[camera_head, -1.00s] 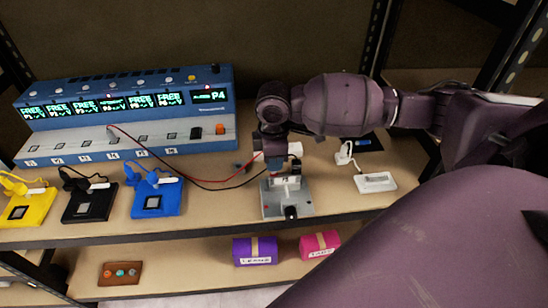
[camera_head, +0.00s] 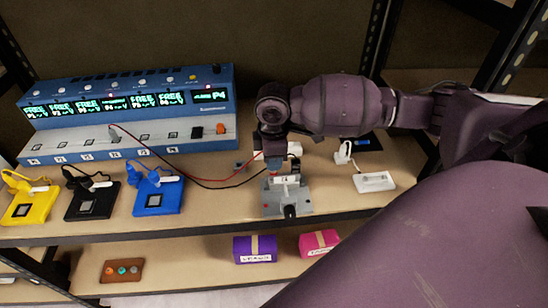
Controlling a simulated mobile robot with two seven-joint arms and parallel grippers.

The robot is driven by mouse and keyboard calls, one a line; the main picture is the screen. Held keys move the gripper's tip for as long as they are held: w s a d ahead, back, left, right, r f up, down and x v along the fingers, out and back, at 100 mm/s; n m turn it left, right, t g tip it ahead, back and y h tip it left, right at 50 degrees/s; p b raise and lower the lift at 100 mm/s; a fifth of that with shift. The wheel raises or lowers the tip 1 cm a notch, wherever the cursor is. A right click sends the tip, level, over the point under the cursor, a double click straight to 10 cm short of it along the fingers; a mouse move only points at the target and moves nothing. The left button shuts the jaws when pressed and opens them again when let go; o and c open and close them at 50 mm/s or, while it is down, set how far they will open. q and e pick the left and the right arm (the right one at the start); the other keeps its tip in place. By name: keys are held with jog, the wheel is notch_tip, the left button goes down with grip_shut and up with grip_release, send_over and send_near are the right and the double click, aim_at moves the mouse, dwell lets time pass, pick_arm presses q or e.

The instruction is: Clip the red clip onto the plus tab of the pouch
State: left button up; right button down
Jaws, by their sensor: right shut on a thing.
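My right gripper (camera_head: 274,162) points down over the back of a grey metal fixture (camera_head: 300,206) on the upper shelf. It is shut on the red clip (camera_head: 272,174), of which only a small bit of red shows at the fingertips. A red lead (camera_head: 237,181) runs from the blue instrument to the gripper. A small white, labelled piece, which looks like the pouch (camera_head: 287,180), sits upright on the fixture just in front of the fingertips. Its plus tab cannot be made out, nor whether the clip touches it. My left gripper is not in view.
The blue instrument (camera_head: 225,119) with lit displays stands at the back left. Yellow (camera_head: 42,206), black (camera_head: 106,205) and blue (camera_head: 172,199) plates with clipped leads lie in front. A white plate (camera_head: 374,182) lies right of the fixture. Purple and pink boxes are on the lower shelf.

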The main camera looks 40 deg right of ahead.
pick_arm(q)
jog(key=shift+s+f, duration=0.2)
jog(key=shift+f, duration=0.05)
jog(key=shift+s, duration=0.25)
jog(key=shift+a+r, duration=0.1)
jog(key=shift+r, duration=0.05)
pick_arm(e)
jog(key=shift+p, duration=0.4)
pick_arm(q)
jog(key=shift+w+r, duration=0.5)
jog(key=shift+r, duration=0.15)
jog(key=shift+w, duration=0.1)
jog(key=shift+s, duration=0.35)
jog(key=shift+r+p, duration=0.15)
jog(key=shift+p, duration=0.15)
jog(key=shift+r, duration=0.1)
